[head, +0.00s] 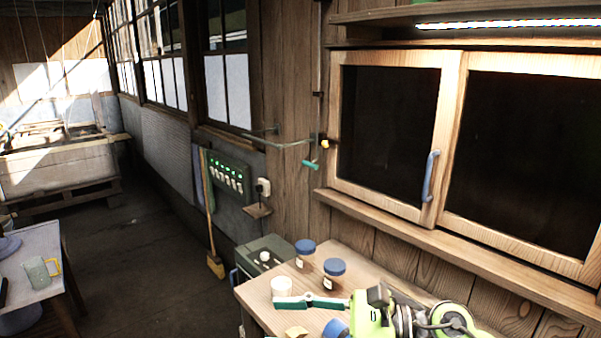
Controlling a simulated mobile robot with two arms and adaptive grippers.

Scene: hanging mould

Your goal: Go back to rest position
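A lime-green and grey machine-like thing (372,316) with a dark block on top and ribbed grey parts is at the bottom right, cut off by the lower edge. It stands at or over the wooden bench (252,296); I cannot tell whether it rests there. A green-handled tool (312,302) lies on the bench beside it.
Jars with blue lids (305,246) and a pale cup (282,286) stand on the bench. A cabinet (452,140) with a blue handle is above. A small table (34,246) with a grey-green mug (38,273) is at left. Open floor (140,260) lies between.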

